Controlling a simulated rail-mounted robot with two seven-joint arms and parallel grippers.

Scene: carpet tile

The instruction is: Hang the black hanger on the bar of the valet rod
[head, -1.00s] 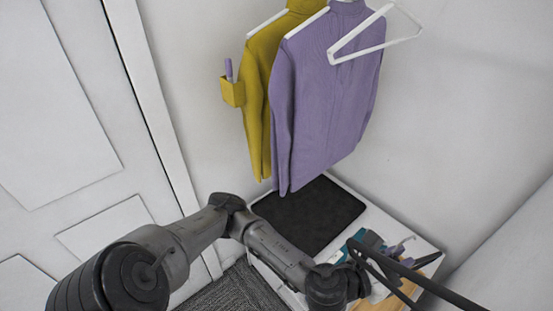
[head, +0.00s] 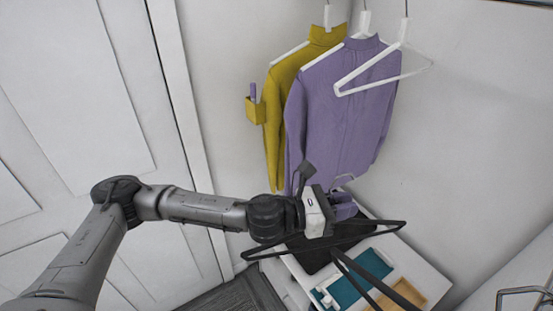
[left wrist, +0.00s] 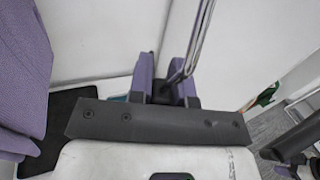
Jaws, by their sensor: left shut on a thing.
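My left gripper (head: 340,206) reaches in from the left and is shut on the black hanger near its metal hook. The black hanger (head: 385,229) hangs below the fingers, its wide body spread to both sides, with the thin hook (head: 345,178) rising above them. In the left wrist view the purple fingers (left wrist: 165,82) close around the base of the metal hook (left wrist: 200,35), which runs up out of view. I cannot make out the valet rod's bar for certain.
A mustard sweater (head: 273,130) and a purple sweater (head: 335,100) hang behind the gripper, beside an empty white hanger (head: 385,80). Below stands a white bench (head: 425,268) with a black mat. A metal bar (head: 525,291) shows at lower right. Dark bars cross the bench.

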